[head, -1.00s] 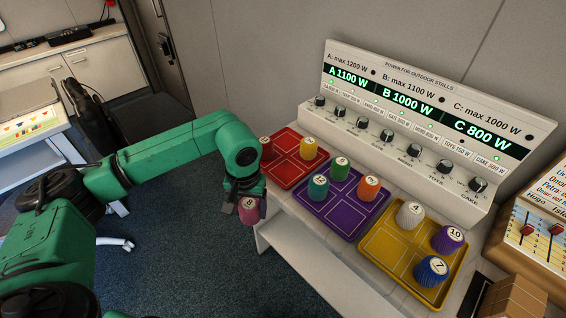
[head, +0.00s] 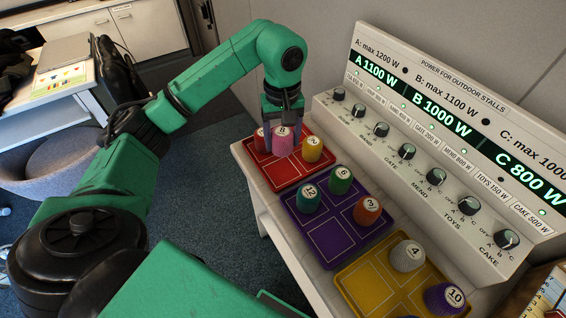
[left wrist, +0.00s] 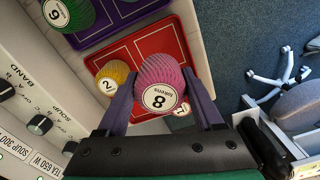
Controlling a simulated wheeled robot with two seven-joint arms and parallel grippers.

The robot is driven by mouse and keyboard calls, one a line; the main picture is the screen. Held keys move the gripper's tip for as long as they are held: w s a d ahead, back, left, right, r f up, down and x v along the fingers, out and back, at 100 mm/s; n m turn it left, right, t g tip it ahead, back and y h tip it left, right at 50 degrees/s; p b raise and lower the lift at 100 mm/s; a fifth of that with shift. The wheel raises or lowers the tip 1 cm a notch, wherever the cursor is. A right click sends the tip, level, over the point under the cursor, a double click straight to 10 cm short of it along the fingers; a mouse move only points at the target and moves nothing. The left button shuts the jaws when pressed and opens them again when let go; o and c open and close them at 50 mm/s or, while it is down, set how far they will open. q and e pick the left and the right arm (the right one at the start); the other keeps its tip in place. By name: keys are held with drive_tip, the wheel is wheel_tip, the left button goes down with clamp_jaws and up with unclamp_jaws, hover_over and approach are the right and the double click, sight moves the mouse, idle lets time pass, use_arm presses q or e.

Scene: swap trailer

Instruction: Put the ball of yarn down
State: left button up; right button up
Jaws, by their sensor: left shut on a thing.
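My left gripper (head: 283,122) is shut on a pink ball of yarn (head: 283,142) marked 8, over the red tray (head: 287,178). In the left wrist view the pink ball (left wrist: 162,84) sits between the two fingers. A yellow ball marked 2 (head: 313,149) stands just right of it on the red tray, and a red ball (head: 262,141) is just left of it, partly hidden. I cannot tell whether the pink ball touches the tray. My right gripper is not in view.
The purple tray (head: 322,240) holds a teal, a green and an orange ball. The yellow tray (head: 365,289) holds a white and a purple ball. A panel with several knobs (head: 407,152) stands behind the trays. The red tray's front part looks bare.

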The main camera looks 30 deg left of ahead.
sight(281, 132)
use_arm(q)
wheel_tip(281, 132, down, 8)
drive_tip(key=shift+s+f+p, duration=0.1)
drive_tip(key=shift+f+p, duration=0.05)
drive_tip(key=shift+p, duration=0.45)
drive_tip(key=shift+a+f, duration=0.15)
drive_tip(key=shift+f, duration=0.05)
drive_tip(key=o, duration=1.3)
drive_tip(key=shift+r, duration=0.1)
drive_tip(key=shift+o, duration=0.2)
drive_tip(key=shift+r, duration=0.55)
wheel_tip(281, 132, up, 11)
drive_tip(key=shift+r+b, duration=0.1)
drive_tip(key=shift+b, duration=0.9)
